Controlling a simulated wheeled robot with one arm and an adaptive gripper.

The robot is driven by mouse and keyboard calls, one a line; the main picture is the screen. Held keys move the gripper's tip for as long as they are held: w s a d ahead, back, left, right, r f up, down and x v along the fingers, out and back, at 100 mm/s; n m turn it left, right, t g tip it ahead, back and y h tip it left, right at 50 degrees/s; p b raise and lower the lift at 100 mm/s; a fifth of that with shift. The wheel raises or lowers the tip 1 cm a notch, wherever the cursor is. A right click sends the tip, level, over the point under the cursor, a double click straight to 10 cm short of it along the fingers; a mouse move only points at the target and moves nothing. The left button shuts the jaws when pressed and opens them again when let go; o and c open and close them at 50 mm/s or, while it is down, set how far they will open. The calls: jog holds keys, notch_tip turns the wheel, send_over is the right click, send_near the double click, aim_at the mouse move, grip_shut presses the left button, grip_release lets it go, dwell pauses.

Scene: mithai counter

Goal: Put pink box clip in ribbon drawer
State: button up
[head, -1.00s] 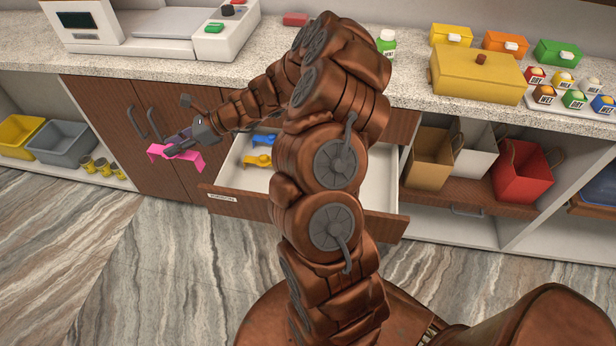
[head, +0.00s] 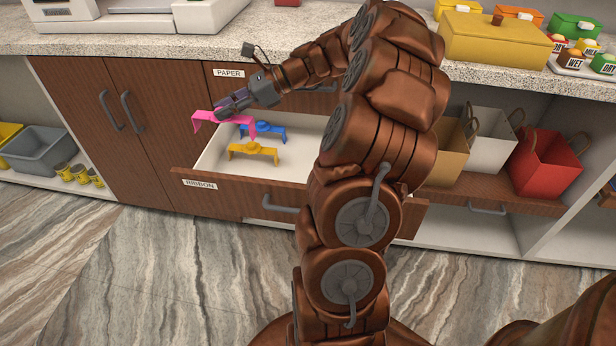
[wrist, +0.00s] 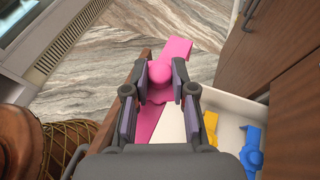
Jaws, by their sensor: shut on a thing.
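The pink box clip (head: 222,122) is held in my gripper (head: 222,111), above the left end of the open ribbon drawer (head: 215,155). In the wrist view the pink clip (wrist: 163,80) shows its round knob between the two fingers of my gripper (wrist: 161,88), which is shut on it. One end of the clip reaches over the drawer's left wall. Inside the drawer lie a yellow clip (head: 253,152) and a blue clip (head: 262,131). My arm hides the drawer's right part.
A closed drawer marked PAPER (head: 229,73) is above the ribbon drawer. Cupboard doors (head: 120,110) stand to the left. Several bags, including a red bag (head: 545,160), stand on the shelf at the right. A yellow box (head: 494,42) sits on the counter.

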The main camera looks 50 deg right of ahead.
jog(key=shift+s+d+f+b, duration=0.3)
jog(key=shift+s+b, duration=0.05)
jog(key=shift+s, duration=0.15)
jog(key=shift+s+f, duration=0.1)
jog(key=shift+f, duration=0.2)
notch_tip(320, 180, down, 17)
jog(key=b, duration=0.4)
jog(key=shift+f+b, duration=0.1)
jog(key=shift+b, duration=0.25)
jog(key=shift+f, duration=0.1)
jog(key=o, duration=0.9)
jog(key=shift+o, duration=0.2)
